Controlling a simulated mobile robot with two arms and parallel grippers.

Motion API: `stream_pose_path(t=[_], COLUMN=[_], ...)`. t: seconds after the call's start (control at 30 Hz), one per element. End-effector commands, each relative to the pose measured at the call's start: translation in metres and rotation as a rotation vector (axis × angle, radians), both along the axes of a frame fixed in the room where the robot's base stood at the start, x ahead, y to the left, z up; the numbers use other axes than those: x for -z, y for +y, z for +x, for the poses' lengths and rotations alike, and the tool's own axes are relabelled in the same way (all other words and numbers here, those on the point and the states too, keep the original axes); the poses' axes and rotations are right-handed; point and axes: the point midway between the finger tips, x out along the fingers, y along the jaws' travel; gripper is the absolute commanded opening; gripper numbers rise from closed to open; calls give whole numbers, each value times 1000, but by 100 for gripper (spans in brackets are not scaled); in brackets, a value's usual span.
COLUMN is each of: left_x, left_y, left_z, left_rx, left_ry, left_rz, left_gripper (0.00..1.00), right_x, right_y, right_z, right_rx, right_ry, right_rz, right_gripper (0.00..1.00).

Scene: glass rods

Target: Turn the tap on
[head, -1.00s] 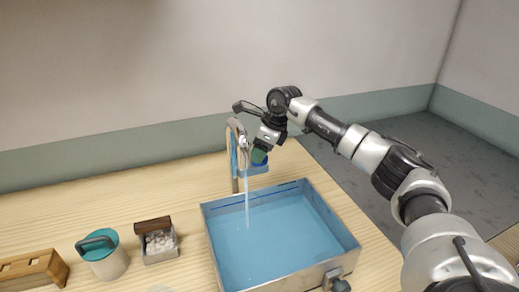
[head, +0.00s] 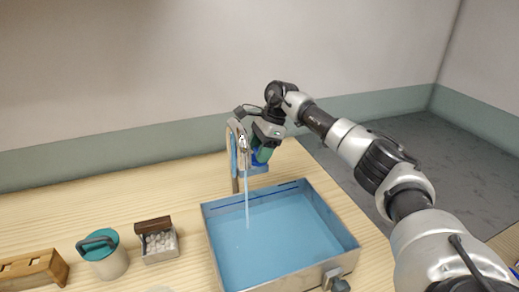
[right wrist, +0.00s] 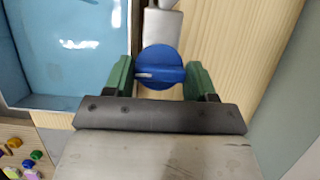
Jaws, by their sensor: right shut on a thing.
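The tap (head: 233,150) is a silver curved spout on a post at the back of the sink (head: 280,218). A stream of water (head: 247,195) falls from it into the blue basin. The blue round tap knob (right wrist: 161,67) sits between the green fingers of my right gripper (right wrist: 161,77) in the right wrist view. In the head view my right gripper (head: 264,150) is at the knob, right of the spout, and hides part of it. It is shut on the knob. My left gripper is not in view.
Left of the sink stand a small box of white pebbles (head: 160,243), a pot with a teal lid (head: 105,255) and a wooden block (head: 33,269). A drain valve (head: 337,281) is on the sink's front. Bare wood lies behind these.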

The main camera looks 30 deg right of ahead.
Motion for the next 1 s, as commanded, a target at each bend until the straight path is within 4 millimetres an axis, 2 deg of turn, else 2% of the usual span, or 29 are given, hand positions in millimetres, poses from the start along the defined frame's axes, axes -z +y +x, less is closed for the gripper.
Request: stream_pose_path(t=[0.37,0.4,0.57,0.87,1.0], left_x=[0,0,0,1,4], left_y=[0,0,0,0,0], left_z=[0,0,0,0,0], left_rx=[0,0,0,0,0], left_ry=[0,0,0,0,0], left_rz=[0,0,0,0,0], left_gripper=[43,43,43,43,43], right_x=[-3,-3,-2,-3,-16], right_y=[-1,-1,-1,-1,-7], right_z=[1,1,0,0,-1], right_rx=[-6,-6,-5,-4,-3], right_ry=[-7,-7,-6,-3,-5], right_rz=[-1,-1,0,-1,0], right_gripper=[32,57,82,82,82])
